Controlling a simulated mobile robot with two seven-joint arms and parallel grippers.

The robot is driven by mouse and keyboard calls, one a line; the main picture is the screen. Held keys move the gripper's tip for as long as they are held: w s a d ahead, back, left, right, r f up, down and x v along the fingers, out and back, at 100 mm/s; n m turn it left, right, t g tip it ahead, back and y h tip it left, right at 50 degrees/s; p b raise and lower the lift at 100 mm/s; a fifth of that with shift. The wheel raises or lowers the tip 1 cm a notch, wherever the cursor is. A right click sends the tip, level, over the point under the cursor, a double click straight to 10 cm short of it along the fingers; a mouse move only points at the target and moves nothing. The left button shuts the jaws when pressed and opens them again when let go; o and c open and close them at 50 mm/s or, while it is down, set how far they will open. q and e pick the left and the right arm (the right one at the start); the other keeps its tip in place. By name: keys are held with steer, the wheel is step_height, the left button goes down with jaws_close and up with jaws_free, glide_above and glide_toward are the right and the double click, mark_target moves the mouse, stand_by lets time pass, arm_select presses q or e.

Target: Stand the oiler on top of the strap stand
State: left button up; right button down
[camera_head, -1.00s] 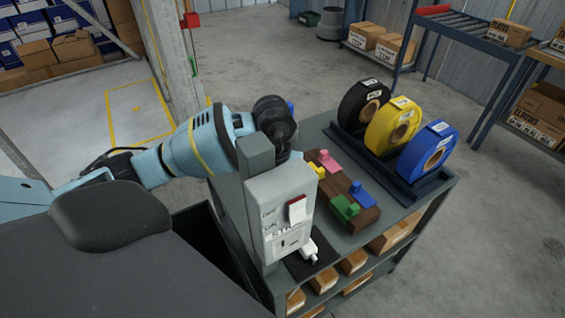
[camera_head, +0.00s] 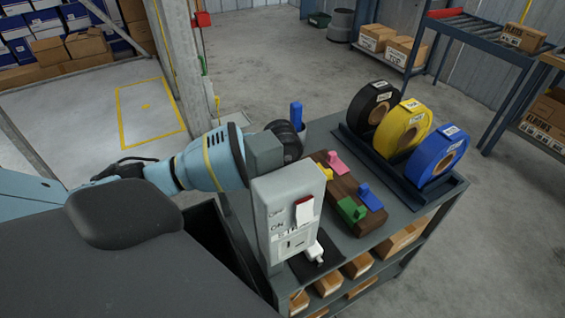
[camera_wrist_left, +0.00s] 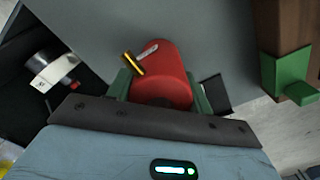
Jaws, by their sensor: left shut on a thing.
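A red rounded object, apparently the oiler (camera_wrist_left: 165,85), is between the green fingers of my left gripper (camera_wrist_left: 160,88) in the left wrist view. The gripper is shut on it, and a yellow-and-black piece and a pale piece show at its top. In the head view, the grey switch box hides the left gripper and the red object. A dark stand holding black, yellow and blue strap rolls, apparently the strap stand (camera_head: 405,182), is at the back right of the grey bench. My right gripper is in neither view.
The grey switch box (camera_head: 287,215) rises at the bench's front left. A brown wooden block (camera_head: 345,187) with coloured pieces lies between it and the rolls. A white item (camera_head: 315,252) rests on a black mat. A blue upright piece (camera_head: 296,115) shows beyond my left arm.

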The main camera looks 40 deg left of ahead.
arm_select(q)
steer(key=o, duration=1.1)
step_height(320, 180, up, 12)
steer(key=shift+r+p, duration=0.15)
steer(key=shift+p, duration=0.35)
